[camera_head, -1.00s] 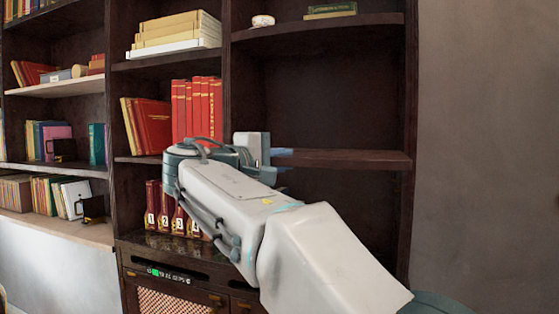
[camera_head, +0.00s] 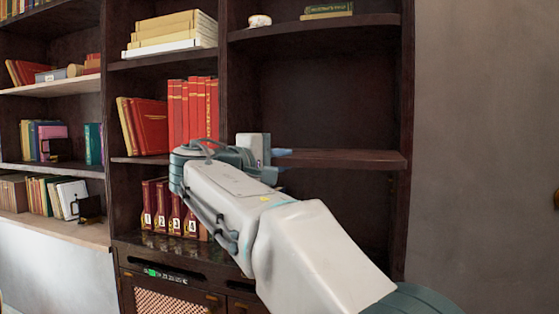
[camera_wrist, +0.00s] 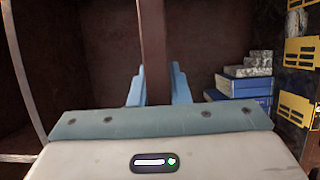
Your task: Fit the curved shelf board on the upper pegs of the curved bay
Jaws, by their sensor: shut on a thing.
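The dark brown shelf board (camera_head: 345,159) lies about level across the middle of the right-hand bay (camera_head: 330,95) in the head view. Its right end meets or overlaps the bay's right upright. My gripper (camera_head: 280,155) is shut on the board near its left end. In the wrist view, the blue fingers (camera_wrist: 156,88) stand on both sides of the board (camera_wrist: 152,45), which runs upright through that picture. The pegs are not visible, and I cannot tell whether the board touches them. My arm hides the board's left end.
A fixed shelf (camera_head: 320,27) above carries a small white pot (camera_head: 259,21) and green books (camera_head: 327,12). Red books (camera_head: 193,108) and numbered binders (camera_head: 172,208) stand in the bay on the left. The wrist view shows blue books (camera_wrist: 240,85) at right.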

